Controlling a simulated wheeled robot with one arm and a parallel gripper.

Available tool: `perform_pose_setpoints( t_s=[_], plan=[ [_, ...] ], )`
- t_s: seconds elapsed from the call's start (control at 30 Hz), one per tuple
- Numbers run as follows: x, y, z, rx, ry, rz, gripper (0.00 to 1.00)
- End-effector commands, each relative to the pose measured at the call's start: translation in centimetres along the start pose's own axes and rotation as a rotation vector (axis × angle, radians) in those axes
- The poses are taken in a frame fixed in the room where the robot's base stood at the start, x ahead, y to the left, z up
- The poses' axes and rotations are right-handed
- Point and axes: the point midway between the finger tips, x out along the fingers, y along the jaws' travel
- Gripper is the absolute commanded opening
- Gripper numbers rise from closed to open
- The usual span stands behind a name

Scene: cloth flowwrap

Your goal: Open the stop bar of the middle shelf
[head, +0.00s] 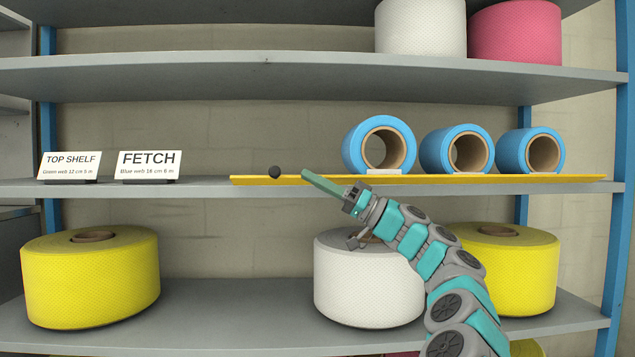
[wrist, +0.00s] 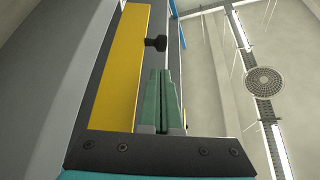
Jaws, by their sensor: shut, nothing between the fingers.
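The stop bar (head: 480,180) is a long yellow strip along the front edge of the middle shelf (head: 205,188), from left of centre to near the right post. A dark round knob (head: 274,172) is near its left end. In the wrist view the yellow bar (wrist: 118,75) runs along the left and the knob (wrist: 155,43) is just beyond my fingertips. My gripper (head: 305,174) is shut and empty, its green fingers pointing left at the knob from its right. The fingertips (wrist: 163,73) look close to the knob; I cannot tell if they touch.
Three blue rolls (head: 350,142) lie on the middle shelf behind the bar, cores facing front. Two sign cards (head: 148,160) stand at the left. A white roll (head: 350,290) and yellow rolls (head: 95,285) sit on the lower shelf, beneath and behind my arm. The upper shelf (head: 270,75) is overhead.

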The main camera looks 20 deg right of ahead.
Motion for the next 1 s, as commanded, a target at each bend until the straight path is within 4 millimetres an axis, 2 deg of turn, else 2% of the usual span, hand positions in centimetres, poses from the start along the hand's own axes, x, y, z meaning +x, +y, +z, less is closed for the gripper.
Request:
perform_pose_setpoints(
  t_s=[0.2, 0.4, 1.0],
  plan=[
    [3.8, 0.0, 0.1, 0.001, -0.004, -0.001, 0.00],
    [5.7, 0.1, 0.1, 0.001, -0.002, 0.001, 0.00],
    [6.1, 0.0, 0.3, -0.017, -0.001, -0.009, 0.00]
  ],
)
